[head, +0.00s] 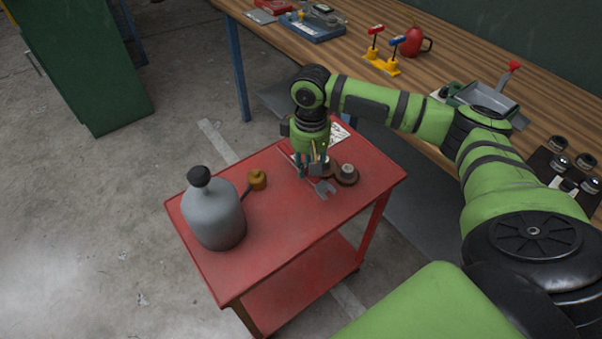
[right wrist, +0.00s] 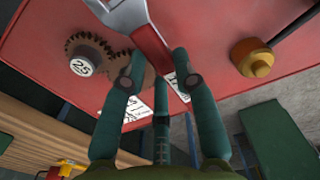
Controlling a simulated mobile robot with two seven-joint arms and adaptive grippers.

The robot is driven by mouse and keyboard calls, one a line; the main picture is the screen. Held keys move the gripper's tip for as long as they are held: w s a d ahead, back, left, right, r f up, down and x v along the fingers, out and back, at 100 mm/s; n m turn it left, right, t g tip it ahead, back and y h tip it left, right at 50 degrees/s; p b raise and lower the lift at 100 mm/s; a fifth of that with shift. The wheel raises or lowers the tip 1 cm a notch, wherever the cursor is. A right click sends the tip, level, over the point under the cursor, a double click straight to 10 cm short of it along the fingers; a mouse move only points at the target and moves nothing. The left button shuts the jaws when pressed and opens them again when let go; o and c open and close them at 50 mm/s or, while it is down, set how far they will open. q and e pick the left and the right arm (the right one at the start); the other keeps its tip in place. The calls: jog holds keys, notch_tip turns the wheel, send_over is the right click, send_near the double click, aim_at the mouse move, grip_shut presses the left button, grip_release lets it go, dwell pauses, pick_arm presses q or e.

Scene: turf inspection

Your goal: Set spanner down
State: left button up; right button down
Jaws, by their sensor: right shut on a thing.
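The spanner (head: 325,188) has a grey open-jaw head, and its red handle (right wrist: 152,45) shows in the right wrist view. My right gripper (head: 310,170) is shut on the handle, low over the red cart's top (head: 290,230). It also shows in the right wrist view (right wrist: 158,65), with the spanner between its fingers. I cannot tell whether the spanner touches the cart top. Brown gears (head: 346,174), one with a pale hub marked 25 (right wrist: 82,65), lie close beside it. My left gripper is not in view.
A grey bottle (head: 214,215) with a black cap stands at the cart's left, beside a yellow-headed mallet (head: 257,180). White printed paper (head: 338,132) lies at the far edge. The cart's front middle is clear. A wooden workbench (head: 450,65) stands behind, holding a red mug (head: 413,42).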

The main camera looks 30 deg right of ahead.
aim_at(300, 186)
jog(key=shift+w+a+f, duration=0.5)
jog(key=shift+w+a, duration=0.1)
jog(key=shift+a, duration=0.2)
jog(key=shift+a+f, duration=0.15)
jog(key=shift+f, duration=0.15)
jog(key=shift+f+p, duration=0.3)
jog(key=shift+f, duration=1.55)
jog(key=shift+f, duration=0.1)
jog(key=c, duration=1)
grip_release()
jog(key=shift+o, duration=0.2)
notch_tip(300, 186, up, 12)
jog(key=b, duration=0.1)
